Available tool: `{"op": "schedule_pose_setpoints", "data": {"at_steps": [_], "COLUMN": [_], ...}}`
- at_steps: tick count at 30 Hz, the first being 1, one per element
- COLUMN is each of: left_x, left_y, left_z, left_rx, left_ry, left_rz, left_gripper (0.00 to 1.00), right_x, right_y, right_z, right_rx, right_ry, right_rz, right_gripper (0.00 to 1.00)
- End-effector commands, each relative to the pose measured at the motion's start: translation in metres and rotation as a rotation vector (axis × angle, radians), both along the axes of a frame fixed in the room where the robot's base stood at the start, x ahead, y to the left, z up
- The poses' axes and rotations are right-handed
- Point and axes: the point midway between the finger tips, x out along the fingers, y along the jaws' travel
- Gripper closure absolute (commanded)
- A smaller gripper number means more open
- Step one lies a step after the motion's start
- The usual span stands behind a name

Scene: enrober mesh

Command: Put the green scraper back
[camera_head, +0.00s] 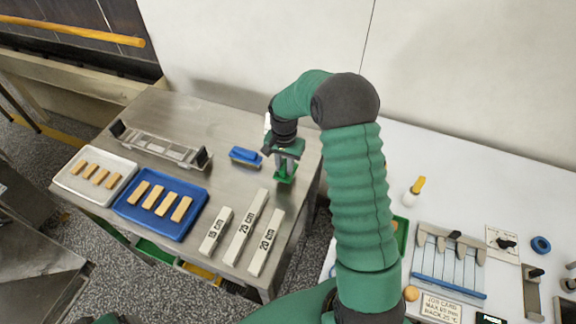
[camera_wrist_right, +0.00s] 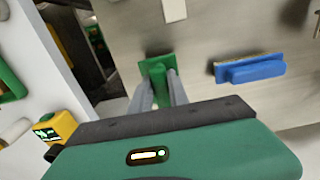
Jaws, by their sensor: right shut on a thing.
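The green scraper (camera_head: 285,178) is at the right side of the steel table, near its edge. My right gripper (camera_head: 288,160) points down over it, shut on its upright handle. In the right wrist view the green scraper (camera_wrist_right: 157,66) sits between the two grey fingers (camera_wrist_right: 158,92), its flat base spreading beyond them. I cannot tell whether its base touches the table. My left gripper is not in view.
A blue block-shaped tool (camera_head: 245,155) lies left of the scraper. Labelled length bars (camera_head: 241,228), a blue tray (camera_head: 124,209), a white tray (camera_head: 68,178) and a metal frame (camera_head: 160,146) share the steel table (camera_head: 205,120). A white bench (camera_head: 450,185) with tools stands right.

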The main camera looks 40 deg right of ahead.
Motion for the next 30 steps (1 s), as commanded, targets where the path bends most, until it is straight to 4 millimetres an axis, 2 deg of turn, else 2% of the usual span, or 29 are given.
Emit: {"op": "schedule_pose_setpoints", "data": {"at_steps": [3,5,8,13,21,22,26,30], "left_x": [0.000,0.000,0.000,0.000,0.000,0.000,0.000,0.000], "left_y": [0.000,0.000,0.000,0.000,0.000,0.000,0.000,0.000], "left_z": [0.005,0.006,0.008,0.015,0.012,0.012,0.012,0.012], "left_rx": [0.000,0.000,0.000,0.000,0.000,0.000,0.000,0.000], "left_ry": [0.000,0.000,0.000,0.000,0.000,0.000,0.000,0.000], "left_rz": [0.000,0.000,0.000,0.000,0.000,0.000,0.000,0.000], "left_gripper": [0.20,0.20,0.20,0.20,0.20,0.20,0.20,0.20], "right_x": [0.005,0.006,0.007,0.007,0.007,0.007,0.007,0.007], "right_y": [-0.016,-0.020,-0.021,-0.020,-0.021,-0.021,-0.021,-0.021], "right_z": [0.000,-0.002,-0.009,-0.035,-0.039,-0.039,-0.039,-0.039], "right_rx": [-0.001,0.000,0.001,0.001,-0.001,-0.001,0.000,0.000], "right_ry": [0.000,0.000,0.003,0.003,0.000,0.000,0.000,0.001], "right_rz": [-0.001,0.000,0.000,0.001,0.001,0.001,0.001,0.001], "right_gripper": [1.00,1.00,1.00,1.00,1.00,0.76,0.59,0.57]}}
